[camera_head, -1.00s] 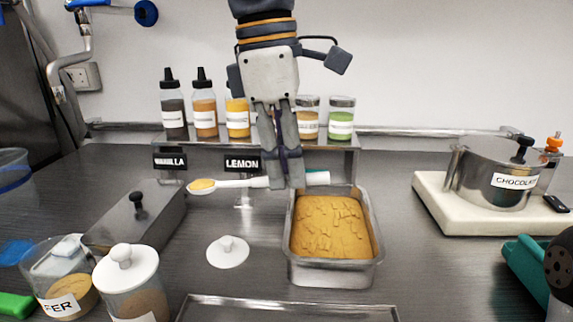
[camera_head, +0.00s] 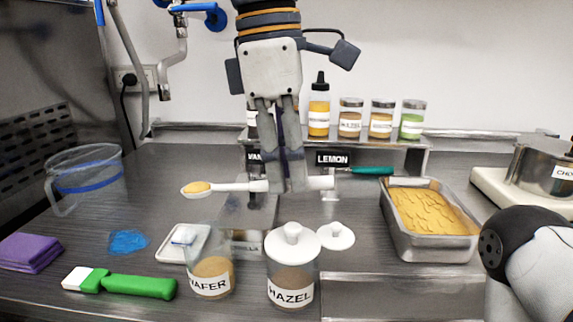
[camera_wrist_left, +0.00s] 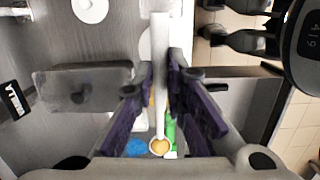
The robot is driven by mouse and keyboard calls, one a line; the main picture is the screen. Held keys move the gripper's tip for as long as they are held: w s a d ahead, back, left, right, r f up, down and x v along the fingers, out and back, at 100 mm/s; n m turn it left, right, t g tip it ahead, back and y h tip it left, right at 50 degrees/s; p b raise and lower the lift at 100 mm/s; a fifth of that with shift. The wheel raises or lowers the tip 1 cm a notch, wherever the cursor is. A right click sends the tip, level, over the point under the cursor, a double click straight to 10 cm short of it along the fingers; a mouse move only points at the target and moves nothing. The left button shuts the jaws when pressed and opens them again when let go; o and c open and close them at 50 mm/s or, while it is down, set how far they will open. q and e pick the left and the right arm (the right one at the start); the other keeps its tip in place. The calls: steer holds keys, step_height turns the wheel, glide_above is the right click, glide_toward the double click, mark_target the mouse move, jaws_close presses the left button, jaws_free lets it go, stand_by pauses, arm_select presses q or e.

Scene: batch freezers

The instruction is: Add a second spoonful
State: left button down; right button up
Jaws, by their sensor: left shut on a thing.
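My left gripper (camera_head: 287,183) is shut on the handle of a white spoon (camera_head: 240,187) and holds it level above the table. The spoon's bowl points left and carries a heap of tan powder (camera_head: 197,188). In the left wrist view the spoon (camera_wrist_left: 160,60) runs between the fingers, with the tan heap (camera_wrist_left: 160,147) at its lower end. The open WAFER jar (camera_head: 211,275), with tan contents, stands below the spoon. The HAZEL jar (camera_head: 291,280) beside it wears a white knobbed lid. A metal pan of tan-yellow gelato (camera_head: 425,212) is right of the gripper. My right gripper is out of view.
A loose white lid (camera_head: 336,236) lies behind the HAZEL jar. A shelf with bottles and jars (camera_head: 352,120) stands behind. A clear pitcher (camera_head: 85,180), blue cloth (camera_head: 128,241), purple cloth (camera_head: 30,252) and green-handled tool (camera_head: 130,284) are at left.

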arm_select(q)
steer(key=shift+d+f, duration=0.2)
steer(key=shift+f, duration=0.8)
steer(key=shift+a, duration=0.15)
steer(key=a+r+h, duration=0.1)
steer(key=r+h, duration=0.1)
steer(key=a+r+h, duration=0.1)
steer(key=h, duration=0.1)
steer(key=shift+w+a+r+h, duration=0.1)
steer(key=shift+a+r+h, duration=0.1)
steer(key=shift+r+h, duration=0.15)
steer(key=a+r+h, duration=0.1)
steer(key=a+h, duration=0.1)
steer(key=a+r+h, duration=0.1)
steer(key=a+h, duration=0.1)
steer(key=a+r+h, duration=0.1)
steer(key=a+h, duration=0.1)
steer(key=h, duration=0.1)
steer(key=shift+w+a+r+g, duration=0.15)
steer(key=shift+w+a+g, duration=0.1)
steer(key=shift+g, duration=0.15)
steer(key=shift+a+r+h, duration=0.25)
steer(key=shift+a+h, duration=0.5)
steer(key=shift+h, duration=0.1)
